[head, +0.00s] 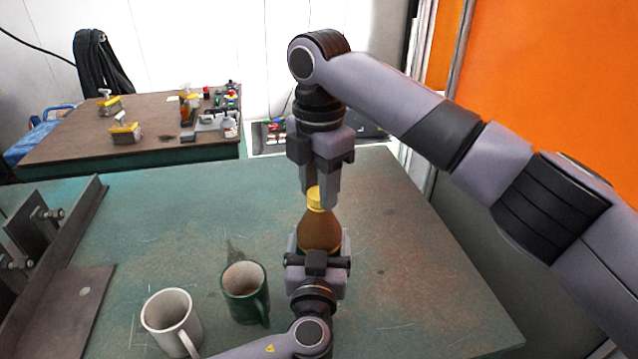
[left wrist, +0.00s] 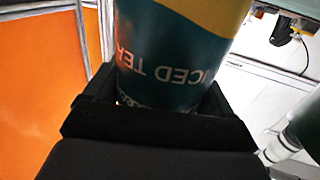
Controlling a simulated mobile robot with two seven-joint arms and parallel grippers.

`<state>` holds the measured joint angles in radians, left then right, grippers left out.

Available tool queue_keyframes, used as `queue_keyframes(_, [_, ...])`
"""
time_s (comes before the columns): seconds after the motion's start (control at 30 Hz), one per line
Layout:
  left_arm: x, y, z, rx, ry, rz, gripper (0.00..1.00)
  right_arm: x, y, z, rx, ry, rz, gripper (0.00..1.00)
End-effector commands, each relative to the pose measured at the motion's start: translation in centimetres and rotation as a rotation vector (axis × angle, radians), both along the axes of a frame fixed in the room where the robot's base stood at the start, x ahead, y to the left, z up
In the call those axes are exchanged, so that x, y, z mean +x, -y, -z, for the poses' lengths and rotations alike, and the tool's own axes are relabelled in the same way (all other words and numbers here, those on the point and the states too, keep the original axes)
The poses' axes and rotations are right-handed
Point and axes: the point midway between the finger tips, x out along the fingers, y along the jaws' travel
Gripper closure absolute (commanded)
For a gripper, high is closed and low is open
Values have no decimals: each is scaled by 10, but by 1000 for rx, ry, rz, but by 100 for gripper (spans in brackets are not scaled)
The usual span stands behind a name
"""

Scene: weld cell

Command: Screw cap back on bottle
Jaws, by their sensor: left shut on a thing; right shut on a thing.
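The bottle (head: 320,231) is brown with a tapered neck and stands upright at the middle of the green table. In the left wrist view the bottle (left wrist: 170,55) shows a teal label with upside-down "ICED TEA" lettering. My left gripper (head: 319,250) is shut around the bottle's lower body, which it hides in the head view. The yellow cap (head: 315,195) sits at the top of the bottle neck. My right gripper (head: 319,190) points down from above and is shut on the cap. Whether the cap's threads are engaged cannot be seen.
A green mug (head: 240,307) and a white mug (head: 165,308) stand on the green table (head: 420,240), left of my left arm. A dark metal fixture (head: 75,240) lies along the left side. A brown bench (head: 75,145) with tools stands behind. The table right of the bottle is clear.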

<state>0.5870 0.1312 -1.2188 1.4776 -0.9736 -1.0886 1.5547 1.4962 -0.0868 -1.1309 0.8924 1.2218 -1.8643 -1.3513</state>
Motion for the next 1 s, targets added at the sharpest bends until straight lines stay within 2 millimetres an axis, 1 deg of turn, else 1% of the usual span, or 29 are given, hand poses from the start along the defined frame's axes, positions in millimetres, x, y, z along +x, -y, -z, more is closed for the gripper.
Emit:
queue_keyframes(0.1, [0, 0, 0, 1, 0, 0, 100, 0, -1, 1, 2, -3, 199, 99])
queue_keyframes(1.0, [0, 0, 0, 1, 0, -1, 100, 0, 0, 1, -1, 0, 1739, 99])
